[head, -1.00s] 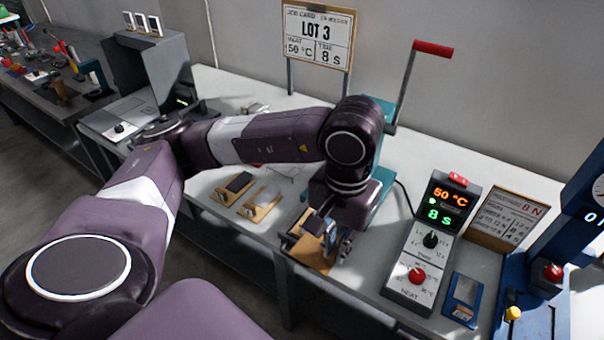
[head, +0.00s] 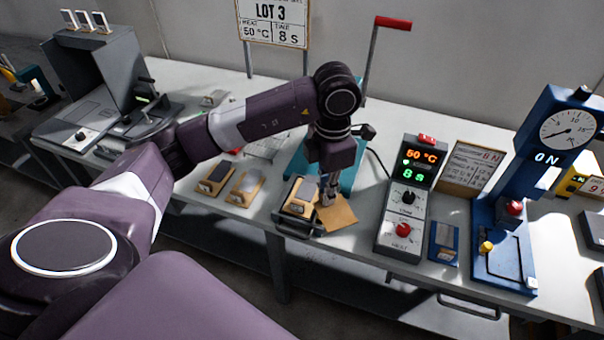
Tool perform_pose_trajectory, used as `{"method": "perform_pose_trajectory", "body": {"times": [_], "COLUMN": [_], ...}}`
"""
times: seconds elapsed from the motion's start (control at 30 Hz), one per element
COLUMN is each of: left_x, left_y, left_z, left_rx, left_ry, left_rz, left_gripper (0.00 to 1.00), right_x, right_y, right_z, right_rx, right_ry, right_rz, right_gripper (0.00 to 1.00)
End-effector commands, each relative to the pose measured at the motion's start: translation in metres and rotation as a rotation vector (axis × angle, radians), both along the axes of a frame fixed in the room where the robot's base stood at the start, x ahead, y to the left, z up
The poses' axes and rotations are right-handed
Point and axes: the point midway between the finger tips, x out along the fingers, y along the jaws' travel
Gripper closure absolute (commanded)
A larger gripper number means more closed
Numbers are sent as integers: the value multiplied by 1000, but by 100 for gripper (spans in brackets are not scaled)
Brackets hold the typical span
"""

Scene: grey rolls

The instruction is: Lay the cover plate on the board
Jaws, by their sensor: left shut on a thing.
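My left gripper (head: 328,198) points down near the front edge of the bench and is shut on a thin tan plate (head: 339,216), which looks like the cover plate. The plate is to the right of this board. Whether it touches the bench or the tray I cannot tell. The fingertips are small and partly hidden by the wrist. My right gripper is not in view.
Two more tan boards, one with a dark pad (head: 216,178) and one with a pale pad (head: 245,187), lie to the left. A teal press (head: 350,176) stands behind the gripper. A controller (head: 405,200) reading 50 °C and a blue gauge machine (head: 540,170) stand to the right.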

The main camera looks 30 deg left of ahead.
Motion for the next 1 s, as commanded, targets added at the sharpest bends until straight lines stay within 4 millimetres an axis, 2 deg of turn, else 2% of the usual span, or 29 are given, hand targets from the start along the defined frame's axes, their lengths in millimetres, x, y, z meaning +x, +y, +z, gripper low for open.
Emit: {"method": "perform_pose_trajectory", "body": {"times": [0.03,0.17,0.37,0.7,0.9,1.0], "left_x": [3,13,26,39,41,42], "left_y": [4,15,34,70,87,92], "left_z": [-1,-6,-16,-37,-47,-50], "left_rx": [-1,-1,1,1,0,-2], "left_ry": [4,4,4,5,3,2], "left_rz": [121,462,987,1858,2229,2334], "left_gripper": [100,100,100,100,100,100], "right_x": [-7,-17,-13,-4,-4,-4], "right_y": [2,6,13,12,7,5], "right_z": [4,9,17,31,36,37], "right_rx": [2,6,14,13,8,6], "right_ry": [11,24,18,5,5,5], "right_rz": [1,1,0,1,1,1], "right_gripper": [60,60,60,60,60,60]}}
